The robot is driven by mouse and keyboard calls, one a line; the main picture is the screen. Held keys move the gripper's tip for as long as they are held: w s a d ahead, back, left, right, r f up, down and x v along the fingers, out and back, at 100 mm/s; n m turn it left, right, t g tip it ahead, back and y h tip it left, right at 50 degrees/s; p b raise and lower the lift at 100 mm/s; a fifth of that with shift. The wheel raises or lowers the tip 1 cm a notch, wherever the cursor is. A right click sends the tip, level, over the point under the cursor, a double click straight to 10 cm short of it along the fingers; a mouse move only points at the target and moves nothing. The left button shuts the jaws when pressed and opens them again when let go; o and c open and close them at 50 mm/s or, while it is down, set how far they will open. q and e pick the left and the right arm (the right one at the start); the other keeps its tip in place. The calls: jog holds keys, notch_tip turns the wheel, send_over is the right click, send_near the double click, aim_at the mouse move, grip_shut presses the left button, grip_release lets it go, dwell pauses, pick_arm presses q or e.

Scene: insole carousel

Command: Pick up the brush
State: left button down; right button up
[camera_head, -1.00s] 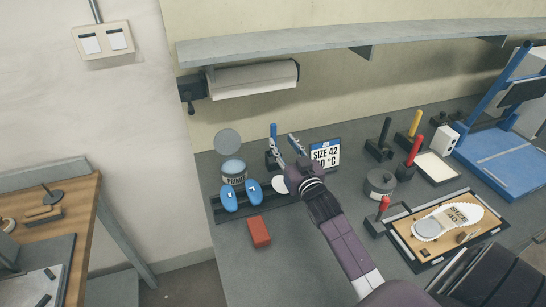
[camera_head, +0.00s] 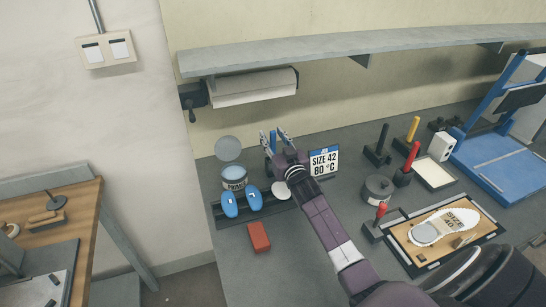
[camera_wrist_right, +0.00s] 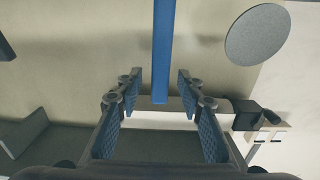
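The brush shows as an upright blue handle (camera_head: 273,141) behind the black tray on the dark worktop; its lower end is hidden behind my right gripper in the head view. In the right wrist view the blue handle (camera_wrist_right: 162,50) runs down from the top edge between the two fingers. My right gripper (camera_head: 274,134) is open, with one finger on each side of the handle. In the wrist view the open gripper (camera_wrist_right: 159,78) shows gaps between the handle and both fingers. My left gripper is not in view.
Left of the gripper stand a primer tin (camera_head: 234,178) and a grey disc (camera_head: 228,149). Two blue pads (camera_head: 230,205) and a white disc (camera_head: 281,190) are in front. A size sign (camera_head: 323,162) stands close on the right. A shelf (camera_head: 330,50) and paper roll (camera_head: 253,86) hang above.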

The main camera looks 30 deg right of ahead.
jog(key=shift+c, duration=0.2)
grip_shut()
